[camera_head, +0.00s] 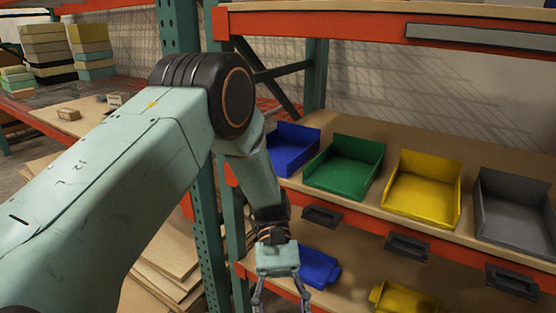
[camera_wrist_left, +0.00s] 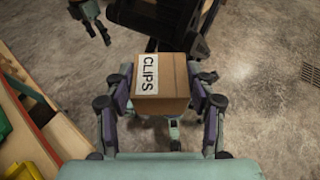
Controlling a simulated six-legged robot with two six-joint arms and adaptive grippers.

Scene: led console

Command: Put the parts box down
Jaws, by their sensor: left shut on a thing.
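The parts box (camera_wrist_left: 172,75) is a brown cardboard box with a white label reading CLIPS. It shows in the left wrist view, between the two fingers of my left gripper (camera_wrist_left: 163,92), which is shut on it from both sides. Grey concrete floor shows beyond and below the box. In the head view my left gripper (camera_head: 281,292) points down at the bottom edge, in front of the shelving; the box is out of that frame. A small jointed part (camera_wrist_left: 92,22) at the top left of the wrist view may be my right gripper; its jaw state is unclear.
The shelf (camera_head: 345,205) carries blue (camera_head: 291,148), green (camera_head: 345,168), yellow (camera_head: 422,190) and grey (camera_head: 514,208) bins. A lower shelf holds another blue bin (camera_head: 318,268) and yellow bin (camera_head: 402,298). A green upright (camera_head: 212,225) stands left of my left gripper. A wooden table (camera_head: 75,112) stands at the left.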

